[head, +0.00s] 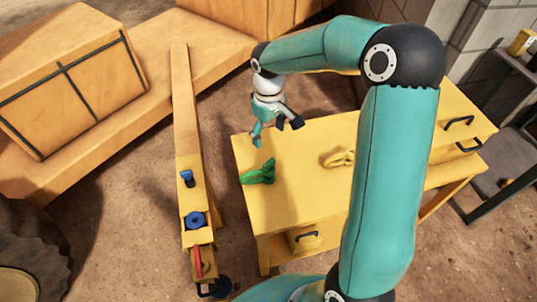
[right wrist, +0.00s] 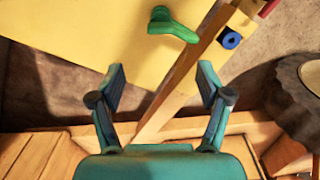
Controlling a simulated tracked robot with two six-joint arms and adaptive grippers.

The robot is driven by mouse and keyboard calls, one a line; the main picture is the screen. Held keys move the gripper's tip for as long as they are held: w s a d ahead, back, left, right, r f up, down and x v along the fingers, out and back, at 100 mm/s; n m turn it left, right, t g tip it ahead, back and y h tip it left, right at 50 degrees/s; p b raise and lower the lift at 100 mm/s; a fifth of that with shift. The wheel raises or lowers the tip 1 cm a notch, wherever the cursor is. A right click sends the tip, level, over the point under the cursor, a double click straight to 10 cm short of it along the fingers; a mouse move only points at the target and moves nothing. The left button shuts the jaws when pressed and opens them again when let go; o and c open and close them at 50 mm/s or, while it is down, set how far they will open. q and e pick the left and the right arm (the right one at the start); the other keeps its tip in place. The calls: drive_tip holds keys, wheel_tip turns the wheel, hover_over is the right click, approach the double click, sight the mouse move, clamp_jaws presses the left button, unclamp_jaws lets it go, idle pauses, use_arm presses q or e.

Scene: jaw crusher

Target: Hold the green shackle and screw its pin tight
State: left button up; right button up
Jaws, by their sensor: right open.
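The green shackle (head: 262,171) lies on the yellow workbench (head: 290,215) near its left edge. It also shows at the top of the right wrist view (right wrist: 172,26), beyond my fingertips. Its pin cannot be made out clearly. My right gripper (head: 277,132) is open and empty, near the back left corner of the bench and apart from the shackle. In the right wrist view its two fingers (right wrist: 162,78) are spread wide with nothing between them. My left gripper is not in view.
A yellow looped object (head: 340,158) lies on the bench, right of the shackle. A long yellow beam (head: 184,110) with blue and red parts runs left of the bench. A large yellow block (head: 75,75) stands at the left. The bench top around the shackle is clear.

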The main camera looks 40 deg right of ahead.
sight(269, 161)
wheel_tip(269, 161, down, 15)
drive_tip(key=shift+s+r, duration=0.1)
drive_tip(key=shift+r, duration=0.1)
idle(0.3)
drive_tip(key=c, duration=1.2)
drive_tip(key=o, duration=1.2)
drive_tip(key=shift+r, duration=0.1)
wheel_tip(269, 161, up, 10)
drive_tip(key=shift+r, duration=0.85)
